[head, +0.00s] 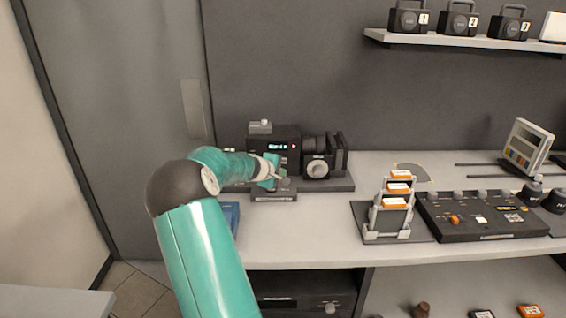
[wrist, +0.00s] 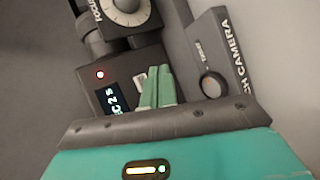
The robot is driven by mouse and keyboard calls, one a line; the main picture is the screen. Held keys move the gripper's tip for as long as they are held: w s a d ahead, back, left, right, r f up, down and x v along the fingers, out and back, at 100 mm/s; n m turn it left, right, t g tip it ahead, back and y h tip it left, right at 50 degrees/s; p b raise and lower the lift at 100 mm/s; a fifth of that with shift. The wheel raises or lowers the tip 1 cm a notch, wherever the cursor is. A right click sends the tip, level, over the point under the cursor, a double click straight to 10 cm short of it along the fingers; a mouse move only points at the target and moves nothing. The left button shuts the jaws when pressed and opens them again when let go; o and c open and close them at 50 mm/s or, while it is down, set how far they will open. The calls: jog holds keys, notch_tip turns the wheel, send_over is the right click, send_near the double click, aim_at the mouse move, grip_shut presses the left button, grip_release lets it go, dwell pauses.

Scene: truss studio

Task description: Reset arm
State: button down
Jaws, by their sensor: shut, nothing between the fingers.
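My arm reaches in from the bottom of the head view, and my gripper (head: 281,181) is in front of the black camera (head: 290,140) on the counter. In the wrist view the two green fingertips of my gripper (wrist: 157,88) lie together, shut and empty. Beyond them are the camera's small display (wrist: 112,98), a red-lit button and a pale switch (wrist: 139,80). A grey box with a round knob (wrist: 210,85) is just right of the fingers. I cannot tell whether the fingertips touch anything.
A rack with orange-labelled cards (head: 396,204) and a black control panel (head: 480,217) stand to the right on the counter (head: 320,240). A shelf (head: 450,41) with several black boxes hangs above. A blue item (head: 230,216) is partly hidden behind my arm. Bare counter lies before the camera.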

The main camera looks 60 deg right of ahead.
dwell(0.8)
jog(key=w+a+r+m+t+y, duration=0.1)
jog(key=w+a+r+t+y, duration=0.15)
jog(key=a, duration=0.95)
jog(key=w+a+r+m+t+y, duration=0.1)
jog(key=w+a+r, duration=0.25)
jog(key=a, duration=0.75)
jog(key=w+a+r+t+y, duration=0.2)
jog(key=a+r, duration=0.2)
jog(key=a, duration=0.8)
jog(key=s+a+y, duration=0.2)
jog(key=s+a, duration=0.2)
jog(key=a, duration=0.6)
jog(key=s+a+r+n+t+y, duration=0.1)
jog(key=s+a, duration=0.4)
jog(key=a, duration=0.6)
jog(key=s+a+n+y, duration=0.1)
jog(key=s+a+y, duration=0.2)
jog(key=a, duration=0.7)
jog(key=shift+s+a+r, duration=0.25)
jog(key=shift+s+r, duration=0.05)
jog(key=shift+s, duration=0.7)
jog(key=shift+t, duration=0.25)
